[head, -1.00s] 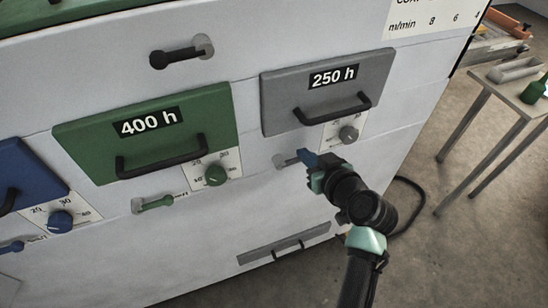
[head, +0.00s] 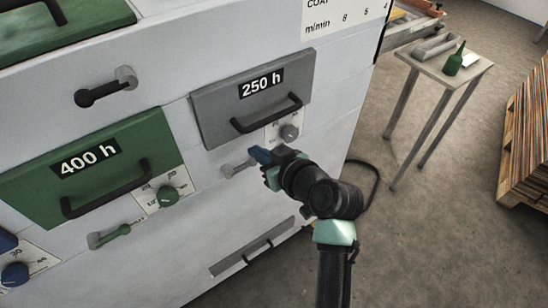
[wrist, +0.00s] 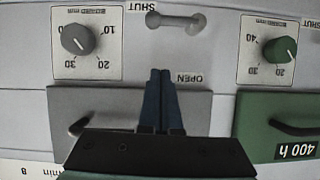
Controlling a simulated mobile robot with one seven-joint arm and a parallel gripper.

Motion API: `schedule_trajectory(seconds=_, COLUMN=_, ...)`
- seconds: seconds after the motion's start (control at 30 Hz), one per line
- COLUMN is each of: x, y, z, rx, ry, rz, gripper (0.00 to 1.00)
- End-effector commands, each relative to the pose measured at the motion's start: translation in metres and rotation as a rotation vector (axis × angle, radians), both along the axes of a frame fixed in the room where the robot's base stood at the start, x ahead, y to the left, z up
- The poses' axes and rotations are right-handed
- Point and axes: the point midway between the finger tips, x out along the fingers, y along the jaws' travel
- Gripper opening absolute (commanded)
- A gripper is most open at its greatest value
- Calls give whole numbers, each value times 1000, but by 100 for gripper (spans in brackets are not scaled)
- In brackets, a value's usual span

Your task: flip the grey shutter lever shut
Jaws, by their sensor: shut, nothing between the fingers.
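The grey shutter lever (head: 239,168) is on the white machine front, below the grey 250 h drawer. It also shows at the top of the wrist view (wrist: 175,21), which is upside down. It lies nearly level, with its round plate at the right end in that view. A SHUT label is near its free end and an OPEN label lies apart from it. My gripper (head: 259,156) is shut and empty beside the lever's free end. In the wrist view its blue fingertips (wrist: 160,73) show below the lever, apart from it in the picture.
The grey drawer (head: 214,110) has a protruding black handle (head: 267,113), with a grey dial (head: 290,132) close to my gripper. The green drawer (head: 70,160), its dial (head: 168,196) and green lever (head: 110,236) are left. A small table (head: 440,70) stands right, over open floor.

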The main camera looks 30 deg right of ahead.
Motion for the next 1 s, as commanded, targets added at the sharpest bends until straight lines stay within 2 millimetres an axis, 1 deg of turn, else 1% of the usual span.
schedule_trajectory(seconds=0.03, x=-10, y=-1, z=3, rx=-2, ry=0, rz=-4, gripper=0)
schedule_trajectory(seconds=0.1, x=-22, y=-2, z=9, rx=-1, ry=-1, rz=-4, gripper=0)
schedule_trajectory(seconds=0.2, x=-35, y=-2, z=16, rx=-1, ry=-1, rz=-2, gripper=0)
schedule_trajectory(seconds=0.33, x=-47, y=-2, z=21, rx=0, ry=0, rz=-2, gripper=0)
schedule_trajectory(seconds=0.5, x=-52, y=-2, z=24, rx=0, ry=0, rz=-1, gripper=0)
schedule_trajectory(seconds=1.0, x=-52, y=-2, z=24, rx=0, ry=0, rz=-1, gripper=0)
